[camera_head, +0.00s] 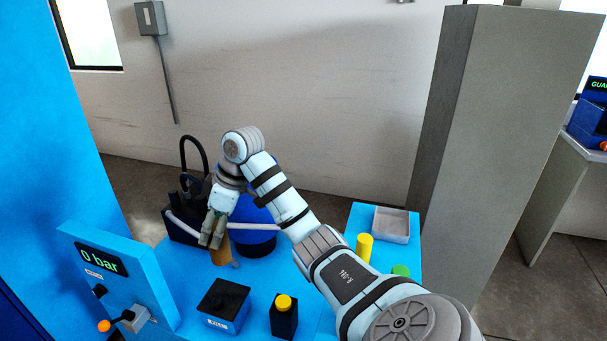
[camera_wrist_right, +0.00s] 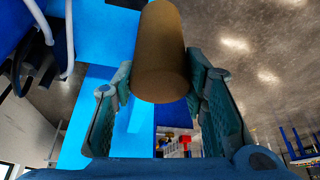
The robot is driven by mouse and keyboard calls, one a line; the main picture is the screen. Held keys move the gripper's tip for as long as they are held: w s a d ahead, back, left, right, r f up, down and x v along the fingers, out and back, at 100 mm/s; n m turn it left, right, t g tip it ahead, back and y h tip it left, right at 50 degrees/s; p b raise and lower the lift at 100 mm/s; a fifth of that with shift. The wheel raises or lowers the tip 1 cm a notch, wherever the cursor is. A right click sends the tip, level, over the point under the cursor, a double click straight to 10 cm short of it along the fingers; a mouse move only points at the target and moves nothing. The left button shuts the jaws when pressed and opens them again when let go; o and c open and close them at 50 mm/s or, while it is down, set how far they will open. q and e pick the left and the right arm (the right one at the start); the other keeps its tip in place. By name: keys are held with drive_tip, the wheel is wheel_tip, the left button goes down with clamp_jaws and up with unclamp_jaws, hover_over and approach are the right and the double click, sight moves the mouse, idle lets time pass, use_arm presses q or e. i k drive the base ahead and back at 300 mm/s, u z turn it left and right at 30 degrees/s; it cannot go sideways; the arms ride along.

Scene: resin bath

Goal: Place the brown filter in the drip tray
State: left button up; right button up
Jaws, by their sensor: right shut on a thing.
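The brown filter (camera_head: 221,253) is a plain brown cylinder, roughly upright, in front of the blue round vessel in the head view. My right gripper (camera_head: 212,236) is shut on its upper part. In the right wrist view the filter (camera_wrist_right: 160,50) sits between the two fingers of the right gripper (camera_wrist_right: 158,85). I cannot tell whether its lower end touches the blue bench. A shallow pale grey tray (camera_head: 391,236), which looks like the drip tray, lies empty at the back right of the bench. My left gripper is not in view.
A blue round vessel (camera_head: 252,240) and a dark pump unit with hoses (camera_head: 180,226) stand behind the filter. A yellow cylinder (camera_head: 364,248) and a green one (camera_head: 401,270) stand near the tray. A black-topped box (camera_head: 224,298), a yellow-capped block (camera_head: 284,318) and a gauge panel (camera_head: 130,275) are in front.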

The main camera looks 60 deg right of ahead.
sight(389, 228)
drive_tip(key=u, duration=1.3)
drive_tip(key=k, duration=2.6)
drive_tip(key=z, duration=1.3)
drive_tip(key=i, duration=1)
drive_tip(key=z, duration=0.05)
